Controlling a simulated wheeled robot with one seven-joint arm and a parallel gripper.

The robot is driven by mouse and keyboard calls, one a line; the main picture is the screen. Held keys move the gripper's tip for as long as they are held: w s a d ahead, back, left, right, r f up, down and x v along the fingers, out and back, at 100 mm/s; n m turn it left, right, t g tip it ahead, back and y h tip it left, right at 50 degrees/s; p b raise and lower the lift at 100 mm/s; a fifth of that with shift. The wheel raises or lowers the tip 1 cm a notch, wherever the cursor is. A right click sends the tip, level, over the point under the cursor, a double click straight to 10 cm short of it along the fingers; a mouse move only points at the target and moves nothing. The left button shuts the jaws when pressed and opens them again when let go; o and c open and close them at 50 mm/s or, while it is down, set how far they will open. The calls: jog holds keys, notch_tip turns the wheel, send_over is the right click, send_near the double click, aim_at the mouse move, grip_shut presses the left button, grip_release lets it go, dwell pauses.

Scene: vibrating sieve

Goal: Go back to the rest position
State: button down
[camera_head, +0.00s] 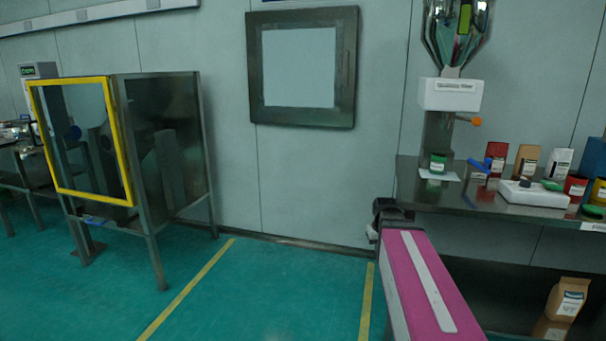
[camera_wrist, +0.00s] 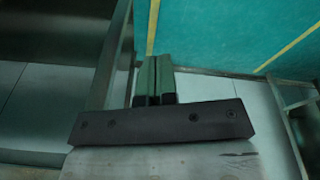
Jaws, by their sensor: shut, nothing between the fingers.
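My gripper (camera_wrist: 155,82) shows in the wrist view with its two greenish fingers side by side and touching. Nothing is between them. It points out over the green floor (camera_wrist: 200,35), clear of any object. In the head view my arm, with a pink and white cover, reaches forward at the lower right, and the dark wrist end sits just left of the steel bench; the fingers cannot be made out there.
A steel bench (camera_head: 430,197) at the right carries a dispenser (camera_head: 450,95), several packets and jars, and a white scale (camera_head: 533,194). A yellow-framed cabinet (camera_head: 165,150) stands at the left. The floor between, with yellow lines (camera_head: 190,288), is clear.

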jog(key=s+a+f+g, duration=0.2)
jog(key=s+a+f, duration=0.6)
jog(key=s+f, duration=0.3)
jog(key=shift+s+a+f+m, duration=0.25)
jog(key=shift+s+f+m, duration=0.15)
jog(key=shift+f, duration=0.35)
